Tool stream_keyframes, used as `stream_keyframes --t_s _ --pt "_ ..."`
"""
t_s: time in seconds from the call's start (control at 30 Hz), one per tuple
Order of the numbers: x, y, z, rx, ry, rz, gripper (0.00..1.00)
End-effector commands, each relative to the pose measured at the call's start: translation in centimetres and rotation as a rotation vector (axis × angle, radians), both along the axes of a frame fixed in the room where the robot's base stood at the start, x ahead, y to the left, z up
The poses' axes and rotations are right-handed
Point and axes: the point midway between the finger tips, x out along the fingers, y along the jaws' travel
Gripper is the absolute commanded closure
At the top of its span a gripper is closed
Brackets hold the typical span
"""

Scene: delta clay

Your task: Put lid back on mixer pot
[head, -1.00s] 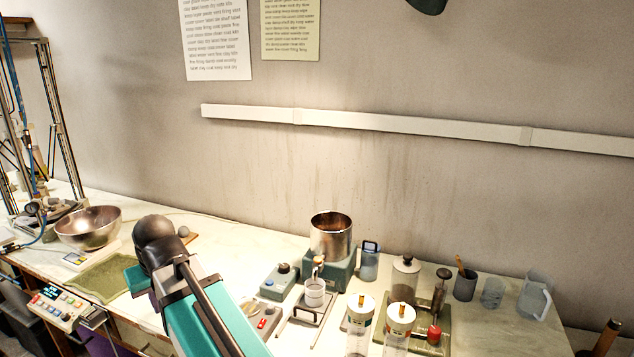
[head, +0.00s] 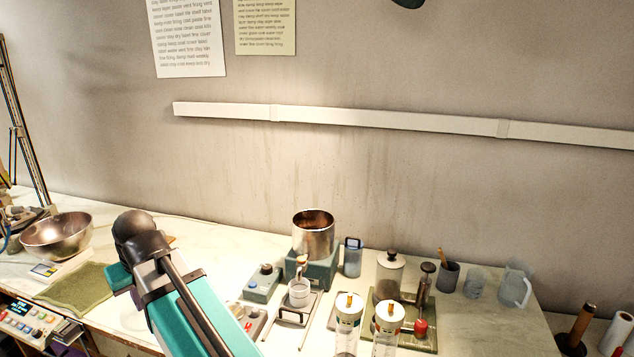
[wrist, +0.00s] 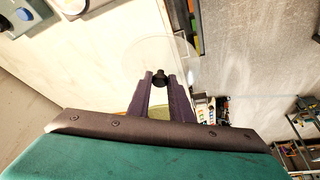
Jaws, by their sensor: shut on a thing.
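The mixer pot (head: 313,238) is a steel cylinder on a teal base (head: 312,272) at the back of the bench in the head view. Its top is open and brown stuff shows inside. In the wrist view my gripper (wrist: 160,80) has its dark purple fingers shut on the black knob of a clear round lid (wrist: 150,50). The lid is see-through and its edge is faint. In the head view my arm stands left of and nearer than the pot; the fingers and lid are hidden there.
Two white-capped jars (head: 348,312) and a small white cup (head: 299,292) on a stand are in front of the pot. A steel bowl (head: 55,238) is far left.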

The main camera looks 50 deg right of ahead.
Motion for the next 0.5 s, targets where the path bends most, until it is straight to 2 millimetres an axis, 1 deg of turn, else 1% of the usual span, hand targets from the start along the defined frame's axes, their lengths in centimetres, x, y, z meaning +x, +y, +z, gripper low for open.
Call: stream_keyframes --t_s 0.03,0.17,0.5 --pt "0.3 -0.9 0.6 0.001 0.0 -0.001 1.0" --pt "0.8 -3.6 1.6 0.001 0.0 0.009 1.0" --pt "1.4 -12.5 4.7 0.001 0.0 0.047 1.0"
